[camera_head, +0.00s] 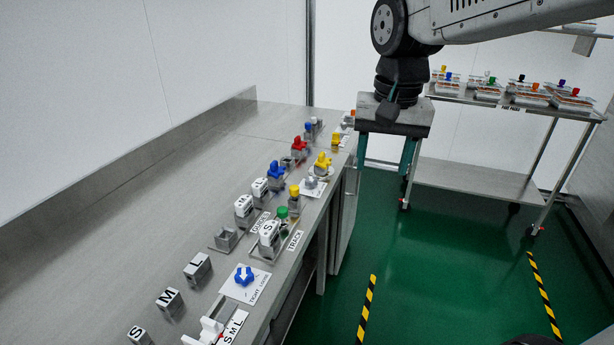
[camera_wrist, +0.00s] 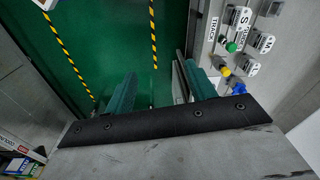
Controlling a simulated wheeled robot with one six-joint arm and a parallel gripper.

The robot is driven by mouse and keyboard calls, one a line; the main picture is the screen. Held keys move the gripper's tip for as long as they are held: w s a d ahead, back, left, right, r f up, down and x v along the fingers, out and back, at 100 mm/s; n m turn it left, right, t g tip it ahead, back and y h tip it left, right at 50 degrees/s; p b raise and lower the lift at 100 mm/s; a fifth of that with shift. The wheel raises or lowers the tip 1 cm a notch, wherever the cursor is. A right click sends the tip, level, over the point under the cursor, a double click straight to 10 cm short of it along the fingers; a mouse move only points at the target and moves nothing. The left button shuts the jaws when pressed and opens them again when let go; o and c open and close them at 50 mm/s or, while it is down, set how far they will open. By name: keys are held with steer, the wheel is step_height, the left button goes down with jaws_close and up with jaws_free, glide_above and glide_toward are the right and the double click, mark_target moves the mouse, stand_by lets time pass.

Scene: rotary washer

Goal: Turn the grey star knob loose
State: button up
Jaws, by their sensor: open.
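The grey star knob (camera_head: 311,182) sits on a white plate at the right edge of the steel bench, just below a yellow star knob (camera_head: 322,160) in the head view. I cannot make the grey knob out in the wrist view. My gripper (camera_head: 386,168) points down over the green floor, to the right of the bench and apart from the knob. Its two teal fingers are spread with nothing between them; they also show in the wrist view (camera_wrist: 161,90).
Blue (camera_head: 276,170) and red (camera_head: 299,144) knobs stand close behind the grey one. A green button (camera_head: 283,212) and a blue star knob (camera_head: 244,275) are nearer. A steel cart (camera_head: 480,178) stands at right. The bench's left side is clear.

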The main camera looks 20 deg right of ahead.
steer(key=w+f+m, duration=0.1)
steer(key=w+m, duration=0.2)
steer(key=w, duration=0.7)
steer(key=m, duration=0.7)
glide_above(311, 179)
steer(key=shift+g, duration=0.4)
step_height(311, 179, down, 15)
steer(key=shift+r, duration=0.1)
steer(key=shift+f, duration=0.35)
step_height(311, 179, down, 7)
steer(key=shift+f, duration=0.15)
steer(key=c, duration=1)
steer(key=shift+o, duration=0.2)
